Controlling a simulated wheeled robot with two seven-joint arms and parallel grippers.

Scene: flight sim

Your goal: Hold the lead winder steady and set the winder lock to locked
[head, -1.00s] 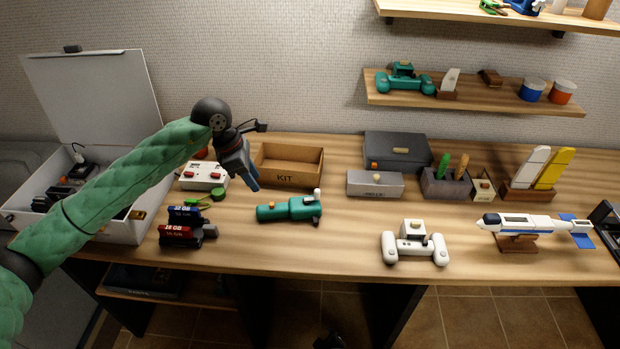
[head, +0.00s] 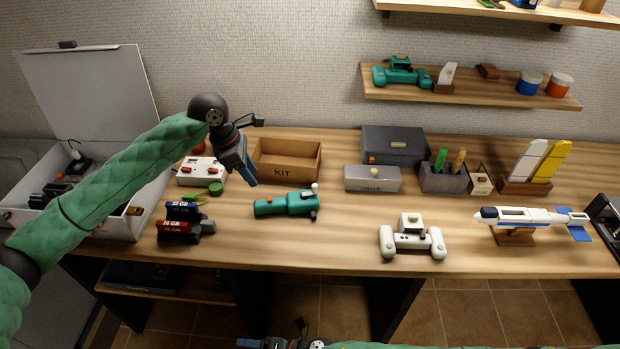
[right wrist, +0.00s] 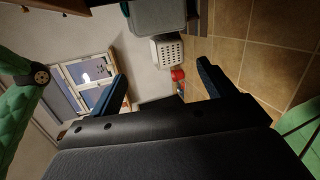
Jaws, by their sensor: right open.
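A teal tube-shaped device with a white knob (head: 287,204), which looks like the lead winder, lies on the table left of centre. The lock's setting is too small to read. My left gripper (head: 251,178) hangs above the table, up and left of the teal device and apart from it, fingers pointing down. I cannot tell whether its fingers are apart. My right gripper (head: 246,343) shows at the bottom edge, below the table's front. In the right wrist view its two blue fingers (right wrist: 162,80) are spread wide with nothing between them.
A wooden KIT tray (head: 287,163) stands behind the teal device. Labelled red and blue blocks (head: 180,225) lie left, a white twin-pod model (head: 411,241) and a rocket model (head: 530,218) right. The table in front of the teal device is clear.

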